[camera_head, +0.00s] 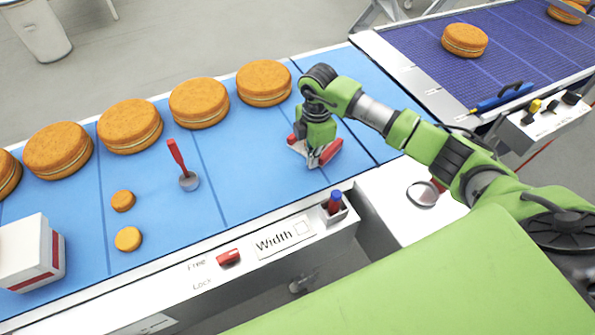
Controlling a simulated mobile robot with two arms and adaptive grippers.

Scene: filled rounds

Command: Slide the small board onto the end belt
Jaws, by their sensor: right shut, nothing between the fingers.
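My right gripper (319,160), with red finger pads, is shut and empty, low over the right part of the blue belt (255,185). The end belt (515,50), a dark blue-purple mesh in a pale frame, lies beyond it at the upper right. A filled orange-brown round (464,40) sits on the end belt, and part of another (567,11) shows at the far corner. I cannot make out a small board. My left gripper is out of view.
Several large filled rounds (199,102) line the blue belt's far side. A red-handled tool (182,165), two small discs (128,239) and a white box (28,252) are nearer.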

